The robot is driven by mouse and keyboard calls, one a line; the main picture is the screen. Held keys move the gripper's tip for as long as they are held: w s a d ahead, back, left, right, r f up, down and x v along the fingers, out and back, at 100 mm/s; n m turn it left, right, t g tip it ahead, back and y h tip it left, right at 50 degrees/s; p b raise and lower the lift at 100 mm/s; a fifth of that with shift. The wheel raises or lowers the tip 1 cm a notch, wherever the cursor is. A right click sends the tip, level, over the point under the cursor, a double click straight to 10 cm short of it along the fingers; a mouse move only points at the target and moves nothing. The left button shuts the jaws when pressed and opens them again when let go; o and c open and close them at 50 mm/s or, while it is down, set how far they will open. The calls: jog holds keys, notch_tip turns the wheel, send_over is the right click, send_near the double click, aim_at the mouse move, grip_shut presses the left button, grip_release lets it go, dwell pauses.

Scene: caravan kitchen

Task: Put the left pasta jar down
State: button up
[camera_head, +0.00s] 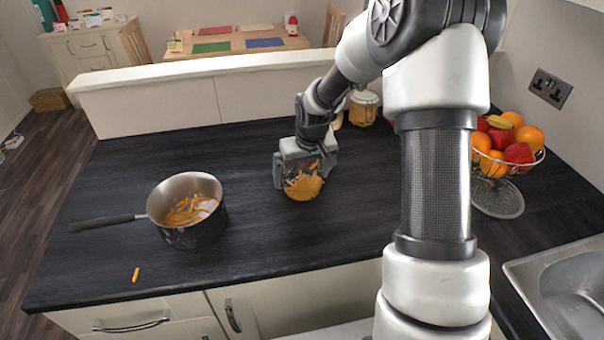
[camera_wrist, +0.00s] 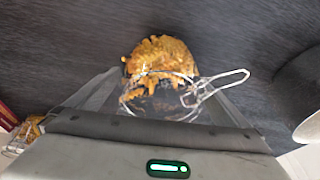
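A clear pasta jar (camera_head: 303,187) with orange-brown pasta is between the fingers of my gripper (camera_head: 305,167), over the middle of the dark counter. My gripper is shut on it. In the wrist view the jar's pasta (camera_wrist: 160,55) and its wire clasp (camera_wrist: 222,84) show between the fingers (camera_wrist: 158,105). The jar's base is at or close to the counter; I cannot tell whether it touches. A second pasta jar (camera_head: 363,108) stands behind to the right, by the low back wall, partly hidden by my arm.
A saucepan (camera_head: 187,232) with pasta stands to the left, its long handle (camera_head: 105,223) pointing left. One loose pasta piece (camera_head: 135,274) lies near the front edge. A fruit basket (camera_head: 500,165) and a sink (camera_head: 565,290) are at the right. The counter (camera_head: 265,240) around the held jar is clear.

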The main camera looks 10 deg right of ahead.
jog(key=shift+r+p, duration=0.3)
jog(key=shift+r, duration=0.2)
jog(key=v, duration=1.1)
jog(key=shift+r, duration=0.25)
